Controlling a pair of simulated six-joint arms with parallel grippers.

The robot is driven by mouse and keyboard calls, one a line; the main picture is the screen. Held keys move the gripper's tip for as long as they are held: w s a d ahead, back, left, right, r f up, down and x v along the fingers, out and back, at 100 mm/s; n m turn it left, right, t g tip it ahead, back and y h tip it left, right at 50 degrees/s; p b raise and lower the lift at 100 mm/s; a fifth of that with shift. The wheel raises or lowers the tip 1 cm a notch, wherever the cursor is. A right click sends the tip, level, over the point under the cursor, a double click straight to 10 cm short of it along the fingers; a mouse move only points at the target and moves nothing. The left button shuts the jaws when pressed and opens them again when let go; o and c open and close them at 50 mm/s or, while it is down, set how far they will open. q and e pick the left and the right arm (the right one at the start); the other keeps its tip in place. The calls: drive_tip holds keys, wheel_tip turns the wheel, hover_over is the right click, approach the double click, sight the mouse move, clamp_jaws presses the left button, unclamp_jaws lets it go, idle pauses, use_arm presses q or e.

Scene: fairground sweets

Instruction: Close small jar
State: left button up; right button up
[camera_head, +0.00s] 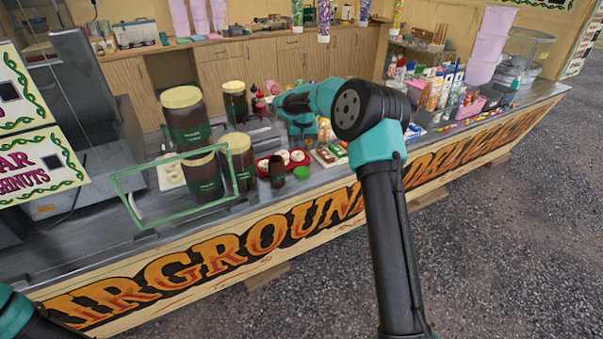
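A small dark jar (277,171), open at the top as far as I can see, stands on the counter near its front edge. A green lid (301,173) lies on the counter just right of it, apart from the jar. My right arm reaches in over the counter from the lower right. Its gripper (294,105) is above and behind the small jar and lid, touching neither. Its fingers are small and partly hidden by its own wrist, so I cannot tell whether they are open. Only a link of my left arm shows at the lower left corner; its gripper is out of view.
Larger brown jars with cream lids (182,97) stand left of the small jar. A green frame (180,222) stands at the front left. A red tray (264,166) with pale round items sits behind the small jar. Bottles and boxes crowd the counter's right part.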

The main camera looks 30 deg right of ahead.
hover_over(302, 171)
drive_tip(key=f, duration=0.8)
drive_tip(key=shift+s+a+f, duration=0.15)
drive_tip(key=shift+s, duration=0.15)
drive_tip(key=shift+w+f, duration=0.2)
drive_tip(key=shift+f, duration=1.1)
drive_tip(key=shift+w+f, duration=0.15)
drive_tip(key=shift+f, duration=1.1)
drive_tip(key=shift+c, duration=0.3)
drive_tip(key=c, duration=0.6)
